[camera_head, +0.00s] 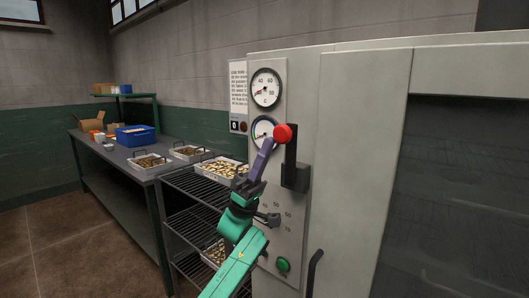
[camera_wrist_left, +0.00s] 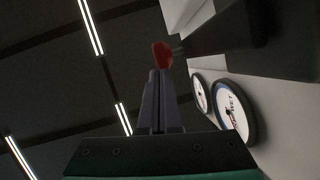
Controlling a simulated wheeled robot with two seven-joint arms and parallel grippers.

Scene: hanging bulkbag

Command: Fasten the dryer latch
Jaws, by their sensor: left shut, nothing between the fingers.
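The dryer (camera_head: 360,180) is a tall pale grey cabinet on the right in the head view. Its latch (camera_head: 292,160) is a black upright lever with a red ball knob (camera_head: 283,133) at the top, beside the door edge. My left gripper (camera_head: 268,144) is shut and empty, its purple fingers pointing up with the tips close to the knob, on its left. In the left wrist view the red knob (camera_wrist_left: 162,55) shows just beyond the closed fingertips (camera_wrist_left: 158,74). I cannot tell whether they touch. My right gripper is not in view.
Two round gauges, an upper one (camera_head: 266,88) and a lower one (camera_head: 262,130), sit on the panel left of the latch. A green button (camera_head: 283,265) is low on the panel. A wire rack (camera_head: 190,222) with trays and a long bench (camera_head: 120,182) stand left.

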